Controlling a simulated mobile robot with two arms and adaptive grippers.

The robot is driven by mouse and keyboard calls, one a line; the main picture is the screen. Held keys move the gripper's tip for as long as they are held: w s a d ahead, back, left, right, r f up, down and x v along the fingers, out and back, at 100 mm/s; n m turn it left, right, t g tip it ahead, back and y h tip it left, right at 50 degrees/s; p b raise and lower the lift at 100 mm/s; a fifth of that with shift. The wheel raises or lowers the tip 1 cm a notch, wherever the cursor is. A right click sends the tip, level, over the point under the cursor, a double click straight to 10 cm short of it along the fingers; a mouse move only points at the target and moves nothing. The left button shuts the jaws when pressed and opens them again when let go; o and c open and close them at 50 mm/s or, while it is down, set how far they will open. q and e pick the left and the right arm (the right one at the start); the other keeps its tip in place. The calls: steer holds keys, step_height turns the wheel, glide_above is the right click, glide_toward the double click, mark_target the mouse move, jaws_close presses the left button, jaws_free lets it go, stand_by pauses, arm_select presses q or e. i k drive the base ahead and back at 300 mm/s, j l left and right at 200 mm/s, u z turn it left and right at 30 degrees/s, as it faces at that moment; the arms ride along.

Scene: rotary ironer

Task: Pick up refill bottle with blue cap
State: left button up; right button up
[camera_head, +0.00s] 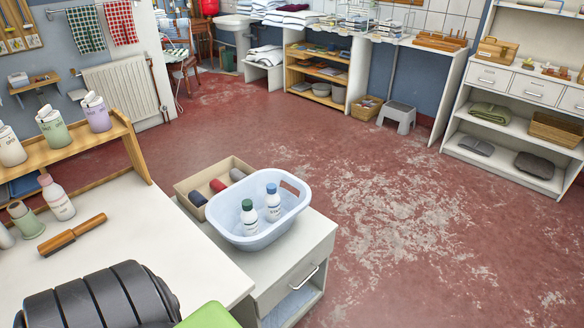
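The nearer bottle (249,222) is left of the other bottle (272,207). Both look upright with caps up, and the labels are too small to read. The tub rests on a white drawer cabinet (283,262). A white bottle with a pink cap (59,200) and a pale green bottle with a grey-green cap (26,222) are on the white worktop at left. Neither of my grippers shows in the head view.
A cardboard box (190,187) with rolled cloths touches or nearly touches the tub. A wooden-handled tool (73,236) lies on the worktop (150,228). A dark ribbed shape (100,300) fills the bottom left. Several bottles stand on a wooden shelf (75,138). The red floor is clear at right.

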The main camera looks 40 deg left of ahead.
mark_target(272, 202)
steer(key=i+l+u, duration=0.1)
steer(key=i+u, duration=0.4)
steer(key=i+l+u, duration=0.2)
steer(key=u, duration=0.25)
steer(key=i+l+u, duration=0.7)
steer(key=l+u, duration=0.25)
